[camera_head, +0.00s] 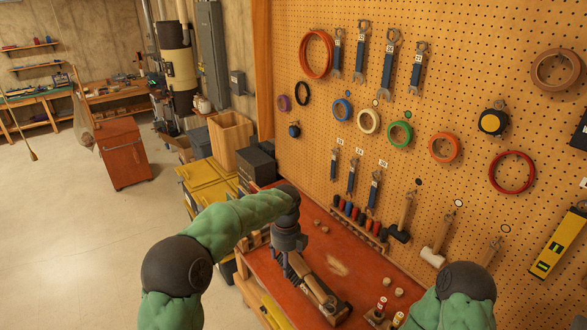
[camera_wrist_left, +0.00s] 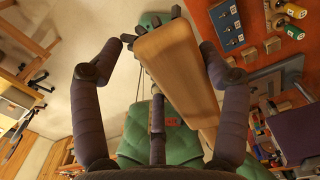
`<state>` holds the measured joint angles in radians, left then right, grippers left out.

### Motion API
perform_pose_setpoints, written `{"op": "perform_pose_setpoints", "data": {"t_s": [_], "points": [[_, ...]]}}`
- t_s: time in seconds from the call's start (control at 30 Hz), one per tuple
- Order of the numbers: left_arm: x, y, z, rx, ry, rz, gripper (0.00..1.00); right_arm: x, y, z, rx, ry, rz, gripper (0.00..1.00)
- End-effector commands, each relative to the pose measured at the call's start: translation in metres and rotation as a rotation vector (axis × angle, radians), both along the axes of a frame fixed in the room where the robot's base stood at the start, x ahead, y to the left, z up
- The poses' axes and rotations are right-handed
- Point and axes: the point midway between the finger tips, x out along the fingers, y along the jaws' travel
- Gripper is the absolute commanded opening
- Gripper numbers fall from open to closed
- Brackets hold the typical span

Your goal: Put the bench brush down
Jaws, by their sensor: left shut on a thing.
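The bench brush (camera_head: 318,290) has a pale wooden body and lies low over the red workbench (camera_head: 370,262); I cannot tell whether it touches the top. My left gripper (camera_head: 299,268) points down at it and is shut on it. In the left wrist view the wooden body of the brush (camera_wrist_left: 175,70) runs between the two dark fingers of the gripper (camera_wrist_left: 160,55), close against the right-hand finger.
A rack of screwdrivers (camera_head: 360,220) lines the back under the pegboard (camera_head: 460,90). A pale patch of bare bench lies right of the brush. Yellow-lidded bins (camera_head: 208,185) stand left of the bench.

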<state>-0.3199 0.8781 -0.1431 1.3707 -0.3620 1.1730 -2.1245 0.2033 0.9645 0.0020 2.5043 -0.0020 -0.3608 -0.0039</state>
Motion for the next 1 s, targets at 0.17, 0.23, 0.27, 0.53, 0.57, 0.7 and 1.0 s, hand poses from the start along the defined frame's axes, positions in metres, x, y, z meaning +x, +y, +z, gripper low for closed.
{"op": "perform_pose_setpoints", "data": {"t_s": [0.17,0.23,0.27,0.53,0.57,0.7,1.0], "points": [[-0.003,0.011,-0.028,0.001,0.000,0.136,0.39,0.000,0.000,-0.025,0.000,0.000,-0.002,0.61],[-0.006,0.017,-0.044,0.003,0.001,0.227,0.39,0.001,0.000,-0.039,-0.001,-0.001,-0.003,0.61],[-0.007,0.020,-0.051,0.003,0.000,0.269,0.39,0.001,0.000,-0.045,-0.001,-0.001,-0.003,0.61],[-0.019,0.046,-0.111,0.004,-0.002,0.667,0.39,0.001,0.000,-0.096,-0.001,-0.001,-0.003,0.61],[-0.021,0.049,-0.118,0.004,-0.002,0.711,0.39,0.001,0.000,-0.102,-0.001,-0.001,-0.003,0.61],[-0.028,0.062,-0.148,0.006,-0.004,0.915,0.39,0.001,0.000,-0.128,-0.001,-0.002,-0.004,0.61],[-0.046,0.088,-0.214,0.004,-0.007,1.355,0.39,0.001,0.000,-0.184,-0.001,-0.002,-0.004,0.61]]}}
